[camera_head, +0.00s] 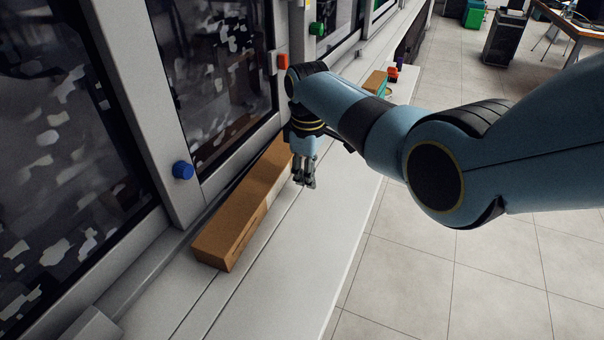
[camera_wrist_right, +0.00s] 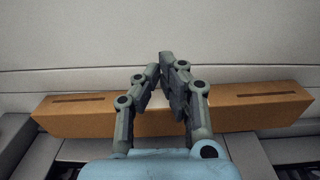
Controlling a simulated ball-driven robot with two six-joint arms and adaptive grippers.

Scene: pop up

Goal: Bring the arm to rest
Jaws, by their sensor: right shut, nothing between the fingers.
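My right arm (camera_head: 385,135) reaches in from the right over the white counter. My right gripper (camera_head: 305,180) points down above the counter, beside a long brown box. It is shut and empty. In the right wrist view the gripper's two fingers (camera_wrist_right: 162,72) come together in front of the box, with nothing between them. My left gripper is not in the head view.
The long brown box (camera_head: 230,222) lies on the white counter (camera_head: 285,262) against the windowed wall. A blue knob (camera_head: 182,170), a red knob (camera_head: 282,61) and a green knob (camera_head: 317,29) stick out from the wall. Small coloured items (camera_head: 392,74) lie farther along.

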